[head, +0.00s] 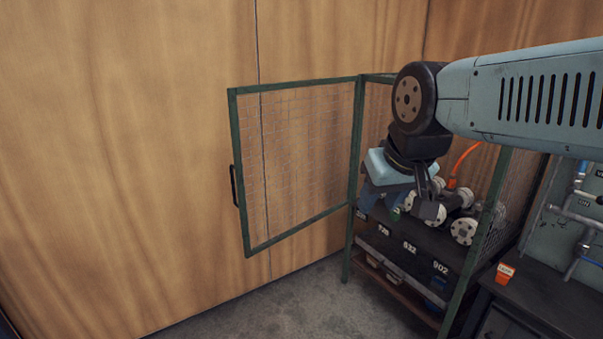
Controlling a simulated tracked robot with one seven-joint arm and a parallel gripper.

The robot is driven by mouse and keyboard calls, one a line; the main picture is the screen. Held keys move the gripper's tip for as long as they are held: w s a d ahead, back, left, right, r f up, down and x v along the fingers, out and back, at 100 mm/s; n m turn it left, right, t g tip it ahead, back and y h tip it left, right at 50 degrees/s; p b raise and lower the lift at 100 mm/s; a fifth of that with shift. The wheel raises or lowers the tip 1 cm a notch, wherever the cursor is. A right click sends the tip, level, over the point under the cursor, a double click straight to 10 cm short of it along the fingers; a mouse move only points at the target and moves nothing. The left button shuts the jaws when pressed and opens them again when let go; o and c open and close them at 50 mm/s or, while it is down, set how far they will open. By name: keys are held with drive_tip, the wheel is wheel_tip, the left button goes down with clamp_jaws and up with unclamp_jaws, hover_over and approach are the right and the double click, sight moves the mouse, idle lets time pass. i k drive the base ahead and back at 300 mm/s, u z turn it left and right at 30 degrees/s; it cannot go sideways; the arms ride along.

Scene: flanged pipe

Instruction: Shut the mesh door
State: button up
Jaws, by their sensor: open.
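The mesh door (300,160) has a green frame with wire mesh and stands swung wide open to the left of the green-framed cage (349,262). Its black handle (235,186) is on the door's far left edge. The hinged side meets the cage's left front post. My gripper (431,205) hangs from my arm at the cage's opening, to the right of the door and apart from it. It points down in front of the items on the cage's shelf. Its fingers look apart, and I see nothing held between them.
White-ended flanged parts (464,230) lie on the cage's top shelf, with an orange hose or cable (464,158) behind. Numbered bins (405,250) sit below. A dark bench (540,300) with an orange cup (505,273) stands at right. Wood-panelled wall (120,150) lies behind the door; grey floor (285,305) is clear.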

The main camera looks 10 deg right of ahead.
sight(232, 92)
drive_tip(key=u, duration=1.5)
drive_tip(key=i, duration=3.05)
drive_tip(key=z, duration=2.9)
